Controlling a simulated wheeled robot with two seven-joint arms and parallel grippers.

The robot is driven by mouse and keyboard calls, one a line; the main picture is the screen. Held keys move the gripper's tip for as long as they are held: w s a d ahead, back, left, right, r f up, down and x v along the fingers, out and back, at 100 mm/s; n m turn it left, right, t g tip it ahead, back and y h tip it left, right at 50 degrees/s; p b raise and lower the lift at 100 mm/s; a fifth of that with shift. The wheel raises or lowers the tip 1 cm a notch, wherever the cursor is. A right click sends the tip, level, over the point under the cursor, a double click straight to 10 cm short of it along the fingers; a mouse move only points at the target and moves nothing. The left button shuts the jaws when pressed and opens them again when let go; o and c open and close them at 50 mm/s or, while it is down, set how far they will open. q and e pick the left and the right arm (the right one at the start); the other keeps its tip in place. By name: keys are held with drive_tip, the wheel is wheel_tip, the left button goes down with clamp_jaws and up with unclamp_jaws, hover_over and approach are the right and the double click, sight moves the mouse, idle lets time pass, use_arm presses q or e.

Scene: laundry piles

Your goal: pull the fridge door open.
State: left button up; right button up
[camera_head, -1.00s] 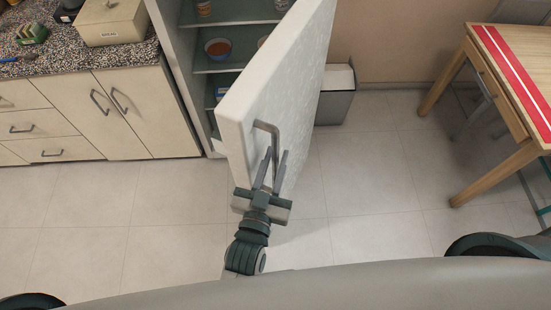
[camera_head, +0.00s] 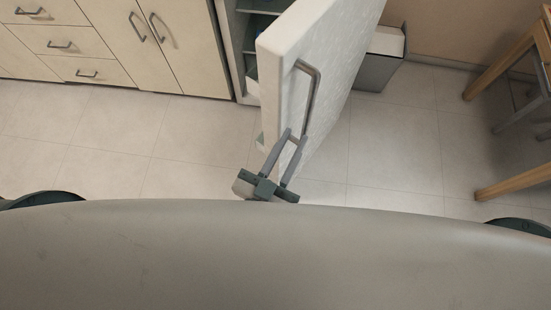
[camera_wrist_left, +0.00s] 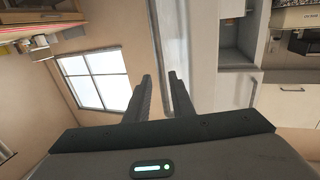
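The fridge door (camera_head: 318,75) is a thick white panel and stands ajar, swung out into the room. Its grey bar handle (camera_head: 314,88) is on the face to the right of the door's near edge. My left gripper (camera_head: 294,135) is at the lower end of the handle, its two fingers spread apart. Whether the fingers touch the handle cannot be told. In the left wrist view the fingers (camera_wrist_left: 160,78) show a gap between them, with the pale door (camera_wrist_left: 172,50) beyond. The fridge interior (camera_head: 252,45) shows only as a strip left of the door. My right gripper is not in view.
Cream cabinets (camera_head: 95,50) with drawers stand left of the fridge. A grey bin (camera_head: 378,70) is behind the door. A wooden table's leg (camera_head: 510,183) is at the right. The tiled floor (camera_head: 400,150) is clear between.

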use_arm(q)
drive_tip(key=b+v, duration=0.2)
drive_tip(key=v, duration=0.5)
drive_tip(key=shift+s, duration=0.3)
drive_tip(key=shift+a, duration=0.1)
